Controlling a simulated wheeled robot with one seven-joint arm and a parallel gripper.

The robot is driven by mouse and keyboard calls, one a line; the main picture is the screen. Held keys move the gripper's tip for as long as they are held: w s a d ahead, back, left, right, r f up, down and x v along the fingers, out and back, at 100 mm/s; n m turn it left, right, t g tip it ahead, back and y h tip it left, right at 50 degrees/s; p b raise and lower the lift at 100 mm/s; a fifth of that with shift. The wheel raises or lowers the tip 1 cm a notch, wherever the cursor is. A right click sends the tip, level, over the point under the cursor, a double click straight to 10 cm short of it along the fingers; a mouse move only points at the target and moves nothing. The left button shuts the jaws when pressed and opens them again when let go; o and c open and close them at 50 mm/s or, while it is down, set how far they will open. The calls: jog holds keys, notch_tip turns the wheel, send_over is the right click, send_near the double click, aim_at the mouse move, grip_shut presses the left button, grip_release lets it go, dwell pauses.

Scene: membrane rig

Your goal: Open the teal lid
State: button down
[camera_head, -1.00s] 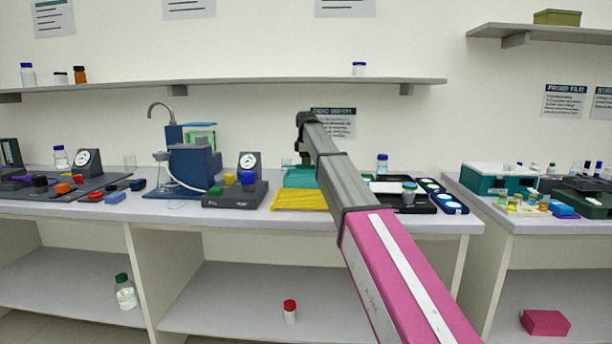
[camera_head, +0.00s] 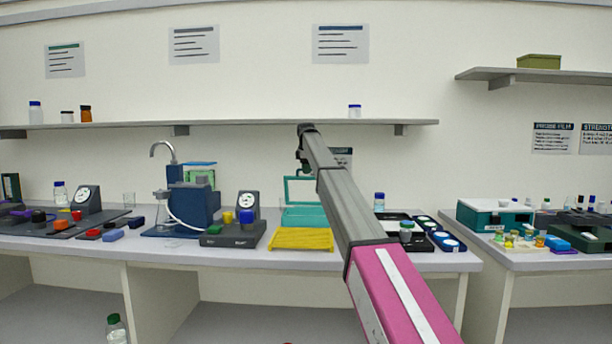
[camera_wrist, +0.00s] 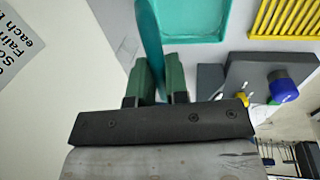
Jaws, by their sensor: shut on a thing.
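The teal lid (camera_head: 286,192) is a frame with a pale window. It stands raised, close to upright, at the back of its teal box (camera_head: 306,217). The box's open interior shows below it, and it also shows in the wrist view (camera_wrist: 197,20). My gripper (camera_head: 302,164) is at the lid's top edge. In the wrist view, my gripper's green fingers (camera_wrist: 159,75) are shut on the edge of the lid (camera_wrist: 150,35), seen as a narrow teal strip between them. My arm hides the lid's right side in the head view.
A yellow ribbed rack (camera_head: 302,239) lies in front of the box. A dark gauge device (camera_head: 233,236) with coloured knobs stands to the left. A wall shelf (camera_head: 250,123) runs above.

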jog(key=shift+w, duration=0.9)
jog(key=c, duration=1.1)
grip_release()
jog(key=shift+f, duration=0.1)
jog(key=shift+r, duration=0.25)
jog(key=r, duration=0.3)
jog(key=s+r, duration=0.1)
jog(key=r, duration=0.3)
jog(key=s+r, duration=0.1)
jog(key=r, duration=0.2)
jog(key=shift+r, duration=0.2)
